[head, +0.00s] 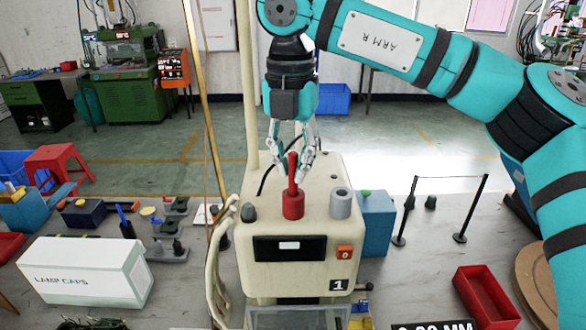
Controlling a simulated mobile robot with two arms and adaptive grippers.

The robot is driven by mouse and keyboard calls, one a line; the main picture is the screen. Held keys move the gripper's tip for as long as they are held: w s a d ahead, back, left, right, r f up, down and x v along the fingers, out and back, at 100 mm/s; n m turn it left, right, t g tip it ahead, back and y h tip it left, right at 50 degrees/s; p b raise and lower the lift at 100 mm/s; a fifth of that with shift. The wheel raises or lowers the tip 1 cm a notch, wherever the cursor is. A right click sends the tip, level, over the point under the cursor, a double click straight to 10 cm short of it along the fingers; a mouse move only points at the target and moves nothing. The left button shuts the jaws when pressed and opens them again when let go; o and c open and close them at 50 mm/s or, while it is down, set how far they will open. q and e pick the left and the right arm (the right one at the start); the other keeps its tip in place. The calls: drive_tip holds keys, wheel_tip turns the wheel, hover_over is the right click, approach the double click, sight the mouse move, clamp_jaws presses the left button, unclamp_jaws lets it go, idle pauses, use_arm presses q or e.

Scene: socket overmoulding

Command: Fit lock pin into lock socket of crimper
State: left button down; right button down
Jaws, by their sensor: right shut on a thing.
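The crimper (310,228) is a cream box with a dark display and a "1" label on its front. A red lock pin (292,190), a thin rod on a wider round base, shows upright at the crimper's top. My right gripper (298,172) points down from above, its fingers closed around the red rod. I cannot tell whether the red base touches the crimper top. A grey hollow cylinder (341,204), which may be the lock socket, stands to the right of the pin, apart from it. My left gripper is not in view.
A dark grey knob (249,212) sits on the crimper's left top edge. A white lamp caps box (84,272) and small fixtures lie to the left. A blue box (375,222) stands close on the right, with a black post barrier (440,210) and a red tray (488,295) beyond.

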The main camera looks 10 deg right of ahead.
drive_tip(key=shift+f, duration=0.95)
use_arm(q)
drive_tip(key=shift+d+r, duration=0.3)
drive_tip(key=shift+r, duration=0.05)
use_arm(e)
drive_tip(key=shift+f, duration=0.15)
drive_tip(key=shift+f, duration=0.15)
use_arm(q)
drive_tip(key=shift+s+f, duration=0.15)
use_arm(e)
drive_tip(key=c, duration=1.3)
unclamp_jaws()
